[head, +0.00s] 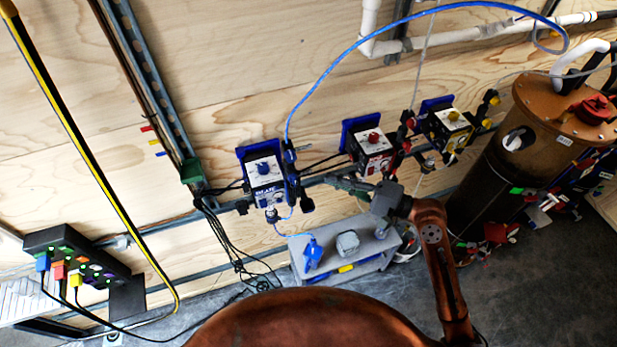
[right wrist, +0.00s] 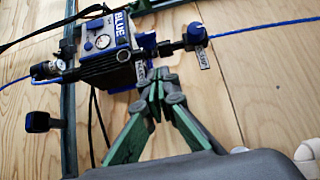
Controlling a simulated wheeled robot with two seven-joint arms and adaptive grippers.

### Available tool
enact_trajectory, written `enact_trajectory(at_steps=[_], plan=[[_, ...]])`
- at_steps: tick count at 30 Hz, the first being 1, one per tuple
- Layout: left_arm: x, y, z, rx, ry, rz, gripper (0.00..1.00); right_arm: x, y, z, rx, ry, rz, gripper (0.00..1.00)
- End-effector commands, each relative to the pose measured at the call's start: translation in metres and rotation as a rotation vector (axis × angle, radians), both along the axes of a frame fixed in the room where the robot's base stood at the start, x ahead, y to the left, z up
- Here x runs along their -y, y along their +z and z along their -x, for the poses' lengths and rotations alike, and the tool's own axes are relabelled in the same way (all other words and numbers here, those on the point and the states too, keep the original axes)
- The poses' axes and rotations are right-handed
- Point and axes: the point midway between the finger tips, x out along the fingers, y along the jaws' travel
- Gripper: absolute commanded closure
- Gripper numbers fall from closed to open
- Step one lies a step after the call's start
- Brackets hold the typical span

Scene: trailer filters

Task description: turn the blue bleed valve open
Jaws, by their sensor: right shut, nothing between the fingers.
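The blue unit is a dark box with a white face, dial and blue knob (head: 265,172), fixed to the plywood wall. In the right wrist view the box (right wrist: 103,40) is marked BLUE. A blue valve knob (right wrist: 196,33) with a small tag sits at its right, on the blue hose line. I cannot clearly read the tags or tell which part is the bleed valve. My right gripper (head: 331,180) is shut and empty, right of the blue unit. In the right wrist view its fingertips (right wrist: 157,88) are together, just below the box's right side, beside another small tag (right wrist: 140,70). My left gripper is not in view.
Similar red (head: 372,150) and yellow (head: 450,126) units are mounted further right. A grey bench (head: 372,266) stands below my right gripper. A brown-topped tank (head: 560,112) stands at the right. Black cables hang below the blue unit. A blue hose (head: 335,62) arcs overhead.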

Motion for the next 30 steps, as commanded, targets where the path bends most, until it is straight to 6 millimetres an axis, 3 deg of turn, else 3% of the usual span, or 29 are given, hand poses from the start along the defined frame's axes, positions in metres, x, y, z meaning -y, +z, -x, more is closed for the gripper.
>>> enact_trajectory(at_steps=[5,12,30], plan=[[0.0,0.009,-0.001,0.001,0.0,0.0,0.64,-0.033,0.003,-0.017,0.0,0.001,-0.004,1.0],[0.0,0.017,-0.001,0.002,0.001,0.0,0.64,-0.063,0.001,-0.007,-0.001,0.0,-0.003,1.0],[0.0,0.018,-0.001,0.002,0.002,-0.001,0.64,-0.073,0.0,-0.006,0.0,0.004,0.001,1.0]])
